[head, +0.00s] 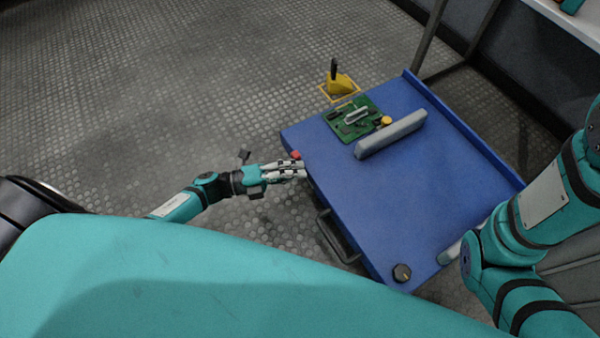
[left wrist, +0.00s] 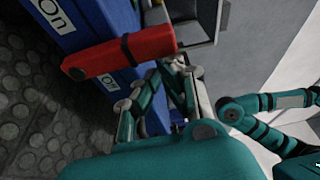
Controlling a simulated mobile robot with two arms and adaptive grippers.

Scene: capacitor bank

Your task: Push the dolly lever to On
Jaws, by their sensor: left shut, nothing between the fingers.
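The blue dolly (head: 420,190) stands on the floor, with the red lever (head: 295,155) at its left edge. My left gripper (head: 303,169) is shut and empty beside the lever. Its fingertips (left wrist: 178,68) are close to the lever's right end; contact cannot be told.
On the dolly are a green board with tools (head: 345,128), a grey bar (head: 392,135) and a dark round knob (head: 402,272). A black handle (head: 330,235) is on its near side. A yellow holder (head: 341,84) stands behind. Open floor (head: 150,90) is at the left.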

